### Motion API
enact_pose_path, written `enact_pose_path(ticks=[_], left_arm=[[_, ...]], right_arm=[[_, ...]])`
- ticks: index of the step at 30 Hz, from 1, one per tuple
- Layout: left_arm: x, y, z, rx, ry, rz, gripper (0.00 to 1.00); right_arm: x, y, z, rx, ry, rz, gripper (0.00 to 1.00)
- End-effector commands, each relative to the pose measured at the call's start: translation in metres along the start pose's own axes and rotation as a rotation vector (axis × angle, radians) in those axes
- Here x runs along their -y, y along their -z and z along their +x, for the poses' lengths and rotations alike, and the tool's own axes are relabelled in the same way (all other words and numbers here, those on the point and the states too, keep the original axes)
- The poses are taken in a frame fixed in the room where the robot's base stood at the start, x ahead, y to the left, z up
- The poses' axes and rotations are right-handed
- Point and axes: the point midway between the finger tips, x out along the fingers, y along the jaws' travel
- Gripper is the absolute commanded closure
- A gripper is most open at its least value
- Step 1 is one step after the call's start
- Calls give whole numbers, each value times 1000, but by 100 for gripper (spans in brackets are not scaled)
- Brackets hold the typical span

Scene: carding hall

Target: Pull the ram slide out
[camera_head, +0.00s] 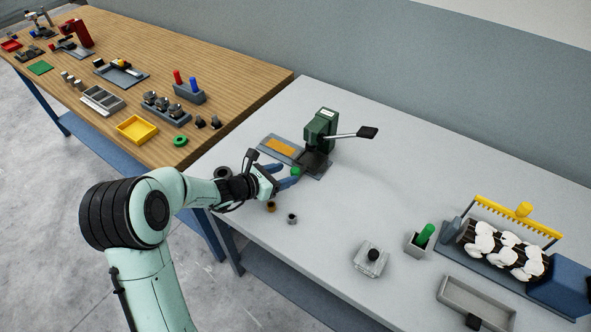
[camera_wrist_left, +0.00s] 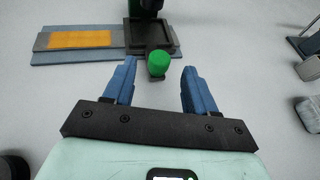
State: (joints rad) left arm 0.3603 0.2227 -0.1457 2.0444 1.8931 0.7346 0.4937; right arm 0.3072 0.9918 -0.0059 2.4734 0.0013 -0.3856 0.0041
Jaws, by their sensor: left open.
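A dark green press (camera_head: 320,130) with a black-tipped lever stands on the grey table. At its foot is a dark slide tray (camera_head: 313,161), seemingly the ram slide, which also shows in the left wrist view (camera_wrist_left: 152,36). A green knob (camera_wrist_left: 159,62) sits at the tray's near edge. My left gripper (camera_head: 291,176) is open, its blue fingers pointing at the press. In the left wrist view the knob lies between the two fingertips, with a gap on each side. I cannot tell how far the tray is out. My right gripper is not in view.
An orange-topped plate (camera_head: 281,147) lies left of the press. Small cups (camera_head: 292,218) stand near the table's front edge. A grey block with a black knob (camera_head: 369,258), a holder with a green handle (camera_head: 419,242) and a yellow-combed machine (camera_head: 505,245) stand to the right.

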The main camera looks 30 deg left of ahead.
Motion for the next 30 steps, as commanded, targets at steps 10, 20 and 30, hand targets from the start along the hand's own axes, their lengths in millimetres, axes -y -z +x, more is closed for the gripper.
enact_pose_path(ticks=[10,20,30], left_arm=[[0,0,49,-1,0,-1,44],[0,0,53,0,-1,0,44],[-2,0,52,-1,-2,0,100]], right_arm=[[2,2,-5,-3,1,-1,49],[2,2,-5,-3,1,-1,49],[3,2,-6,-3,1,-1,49]])
